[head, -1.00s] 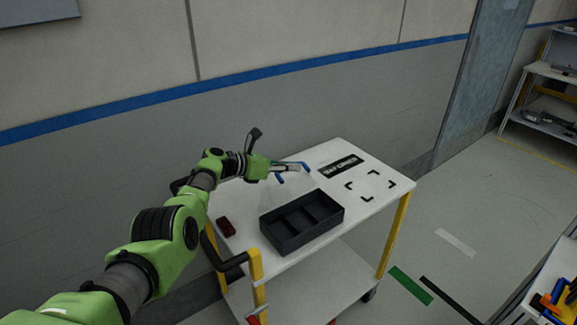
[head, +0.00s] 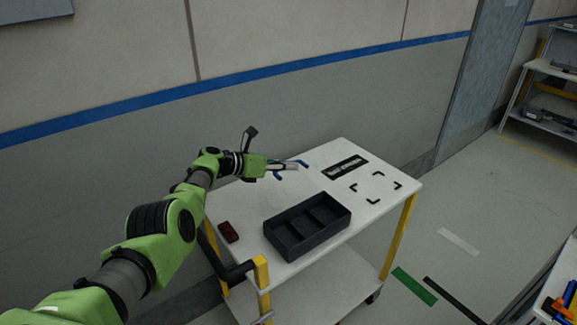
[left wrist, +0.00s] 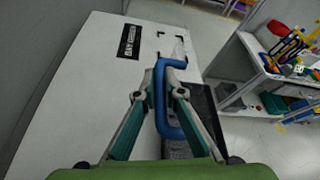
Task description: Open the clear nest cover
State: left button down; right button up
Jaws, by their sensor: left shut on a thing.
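The clear nest cover (head: 274,192) is see-through and shows only faintly above the cart, behind the dark tray; its exact edges and tilt are hard to tell. Its blue bar handle (head: 303,163) shows on both sides of my left gripper (head: 291,167). In the left wrist view the same blue handle (left wrist: 162,112) runs between the two fingers of my left gripper (left wrist: 158,93), which is shut on it. The dark tray (head: 283,248) with open compartments sits on the white cart top, in front of the gripper. My right gripper is not in view.
The white cart (head: 375,224) stands near the grey wall. A dark red block (head: 228,232) lies left of the tray. A black label plate (head: 345,166) and corner marks (head: 376,187) are at the right of the top. That marked area is clear.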

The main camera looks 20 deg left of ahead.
pick_arm(q)
jog(key=shift+f, duration=0.1)
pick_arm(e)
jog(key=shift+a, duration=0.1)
pick_arm(q)
jog(key=c, duration=2.2)
grip_release()
jog(key=shift+o, duration=0.3)
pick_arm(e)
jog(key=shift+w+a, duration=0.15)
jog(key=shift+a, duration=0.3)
pick_arm(q)
jog(key=shift+v, duration=0.8)
jog(key=v, duration=1)
jog(key=shift+a, duration=0.15)
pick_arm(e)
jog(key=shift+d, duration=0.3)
pick_arm(q)
jog(key=shift+s, duration=0.1)
